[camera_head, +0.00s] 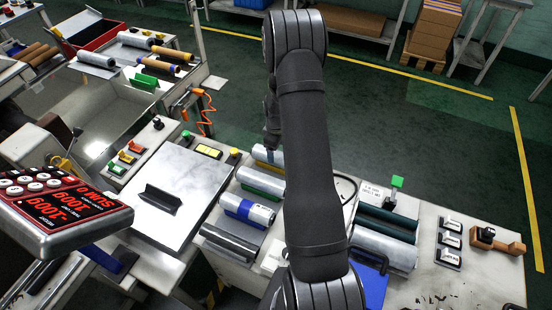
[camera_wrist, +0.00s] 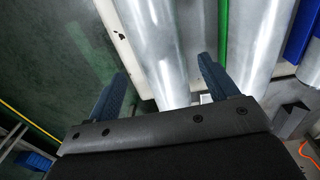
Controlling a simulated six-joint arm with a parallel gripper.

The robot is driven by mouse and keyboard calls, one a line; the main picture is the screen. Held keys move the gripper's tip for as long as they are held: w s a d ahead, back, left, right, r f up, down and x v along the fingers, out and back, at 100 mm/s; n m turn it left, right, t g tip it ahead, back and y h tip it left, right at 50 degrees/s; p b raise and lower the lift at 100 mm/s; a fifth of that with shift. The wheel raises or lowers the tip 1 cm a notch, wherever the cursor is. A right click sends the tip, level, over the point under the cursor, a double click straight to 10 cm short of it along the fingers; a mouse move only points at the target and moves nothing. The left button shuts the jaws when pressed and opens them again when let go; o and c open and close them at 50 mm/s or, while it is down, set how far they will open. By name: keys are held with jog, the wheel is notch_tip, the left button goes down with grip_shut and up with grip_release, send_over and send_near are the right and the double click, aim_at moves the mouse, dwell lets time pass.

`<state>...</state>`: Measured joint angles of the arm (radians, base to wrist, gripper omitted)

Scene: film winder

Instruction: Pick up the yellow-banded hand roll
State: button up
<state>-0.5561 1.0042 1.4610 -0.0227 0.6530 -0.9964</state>
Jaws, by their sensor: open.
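The hand roll farthest back in the row on the bench is silver (camera_head: 268,154), with a tan-yellow strip showing on it in the head view. My arm hides its right part. In the wrist view a silver roll (camera_wrist: 152,40) lies between the two blue fingers of my gripper (camera_wrist: 162,72); no yellow band is clear there. The fingers are open, one on each side of it in the picture. I cannot tell whether they are level with the roll or above it. In the head view my gripper is mostly hidden behind the arm.
A green-banded roll (camera_head: 260,181) and a blue-banded roll (camera_head: 248,209) lie in front, close together. The green strip (camera_wrist: 222,40) runs near the right finger in the wrist view. Green floor is open behind the bench.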

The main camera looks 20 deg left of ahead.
jog(key=f, duration=0.4)
jog(key=shift+s+a, duration=0.1)
jog(key=shift+a, duration=0.15)
jog(key=shift+c, duration=0.5)
jog(key=c, duration=1.2)
jog(key=shift+r, duration=0.1)
jog(key=shift+r, duration=0.6)
notch_tip(320, 180, up, 3)
jog(key=shift+f, duration=0.1)
jog(key=d+r, duration=0.6)
jog(key=d, duration=0.5)
jog(key=shift+d+r, duration=0.4)
